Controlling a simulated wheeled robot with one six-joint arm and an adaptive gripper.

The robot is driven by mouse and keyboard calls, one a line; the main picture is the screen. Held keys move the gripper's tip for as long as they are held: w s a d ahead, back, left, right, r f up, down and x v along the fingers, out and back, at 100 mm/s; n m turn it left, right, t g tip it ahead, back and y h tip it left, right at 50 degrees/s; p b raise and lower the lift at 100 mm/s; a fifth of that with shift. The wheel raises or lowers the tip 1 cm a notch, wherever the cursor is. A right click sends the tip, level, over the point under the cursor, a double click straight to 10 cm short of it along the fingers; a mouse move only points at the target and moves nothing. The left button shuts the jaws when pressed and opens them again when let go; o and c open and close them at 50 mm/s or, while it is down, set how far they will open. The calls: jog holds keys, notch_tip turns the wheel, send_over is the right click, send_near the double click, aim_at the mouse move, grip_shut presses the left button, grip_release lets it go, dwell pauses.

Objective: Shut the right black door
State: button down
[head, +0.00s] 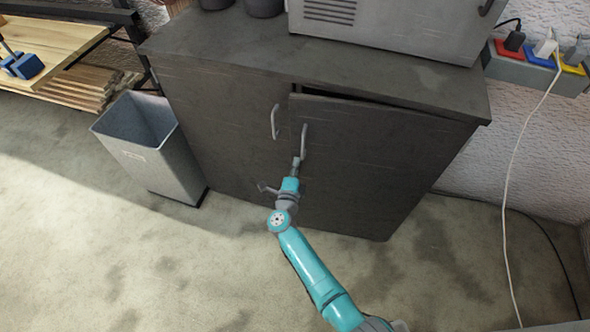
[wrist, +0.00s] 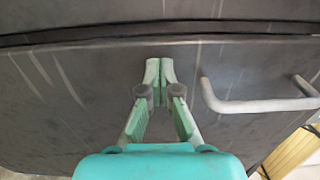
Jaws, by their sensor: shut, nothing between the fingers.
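The right black door (head: 366,160) of the dark cabinet stands slightly ajar, with a dark gap along its top edge under the cabinet top. Its pale upright handle (head: 304,141) is near its left edge. The left door (head: 225,125) looks flush, with its own handle (head: 274,122). My gripper (head: 297,160) is shut and empty, at the lower end of the right door's handle in the head view. In the wrist view, the closed fingertips (wrist: 160,66) are in front of a dark door face. A handle (wrist: 260,104) lies to their right, apart from them. Contact cannot be judged.
A grey bin (head: 150,150) stands left of the cabinet, beside a wooden bench (head: 55,40). A grey appliance (head: 400,30) sits on the cabinet top. A white cable (head: 510,200) hangs at the right. The floor in front is clear.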

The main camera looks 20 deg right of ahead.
aim_at(300, 150)
jog(key=shift+w, duration=0.1)
jog(key=x, duration=0.6)
jog(key=shift+d+r, duration=0.1)
jog(key=shift+w+d+r, duration=0.1)
jog(key=shift+w+r, duration=0.1)
jog(key=shift+w, duration=0.05)
jog(key=shift+s+f, duration=0.1)
jog(key=shift+s, duration=0.2)
jog(key=v, duration=1.2)
jog(key=shift+a+f, duration=0.25)
jog(key=shift+f, duration=0.05)
jog(key=shift+s, duration=0.25)
